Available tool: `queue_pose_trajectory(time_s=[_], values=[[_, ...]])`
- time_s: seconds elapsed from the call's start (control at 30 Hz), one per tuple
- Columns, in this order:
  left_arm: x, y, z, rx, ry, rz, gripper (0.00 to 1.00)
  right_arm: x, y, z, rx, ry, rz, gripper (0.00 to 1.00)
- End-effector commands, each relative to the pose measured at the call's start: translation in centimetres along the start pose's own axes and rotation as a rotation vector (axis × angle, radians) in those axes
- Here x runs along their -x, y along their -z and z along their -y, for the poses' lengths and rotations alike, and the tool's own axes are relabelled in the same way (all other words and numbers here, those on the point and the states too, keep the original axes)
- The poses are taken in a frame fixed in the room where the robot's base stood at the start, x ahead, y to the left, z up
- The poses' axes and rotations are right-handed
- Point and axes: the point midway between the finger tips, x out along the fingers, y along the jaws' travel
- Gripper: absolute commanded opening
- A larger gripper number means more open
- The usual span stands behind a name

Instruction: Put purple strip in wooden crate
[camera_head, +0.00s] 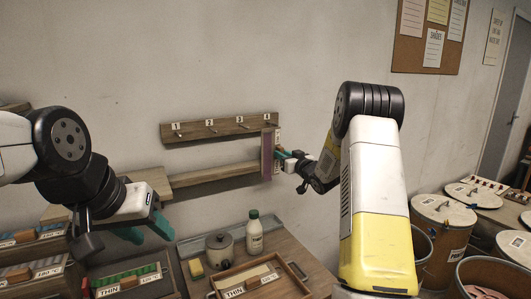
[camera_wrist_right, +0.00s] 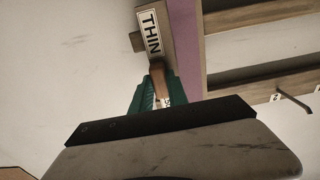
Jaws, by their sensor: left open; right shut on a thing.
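The purple strip (camera_head: 267,155) stands upright in front of the wall boards and also shows in the right wrist view (camera_wrist_right: 185,45). A wooden piece with a THIN label (camera_wrist_right: 150,32) runs along its side. My right gripper (camera_head: 284,155) is shut on the brown handle (camera_wrist_right: 158,82) of this piece, its teal fingers on both sides. I cannot tell whether the strip touches the boards. A shallow wooden crate (camera_head: 303,286) lies on the table, holding a wooden piece labelled THIN. My left gripper (camera_head: 148,230) is open and empty at the left, away from the strip.
A wall rack (camera_head: 220,130) has several numbered hooks, with a wooden ledge (camera_head: 215,173) below. A white bottle (camera_head: 255,235), a grey pot (camera_head: 219,250) and a yellow sponge (camera_head: 196,268) stand near the crate. Labelled boxes (camera_head: 130,280) are at left and drums (camera_head: 440,222) at right.

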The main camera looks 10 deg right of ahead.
Motion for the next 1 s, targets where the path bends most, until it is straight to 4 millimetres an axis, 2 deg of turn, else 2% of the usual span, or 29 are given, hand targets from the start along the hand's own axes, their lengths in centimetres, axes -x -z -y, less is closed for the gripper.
queue_pose_trajectory(time_s=[0.63,1.0], values=[[0.0,0.0,0.0,0.000,0.000,0.000,0.45,0.1,1.2,0.0,0.000,0.000,-0.001,0.00],[0.0,0.0,0.0,0.000,0.000,0.000,0.45,1.8,1.3,-0.1,0.000,-0.001,-0.003,0.00]])
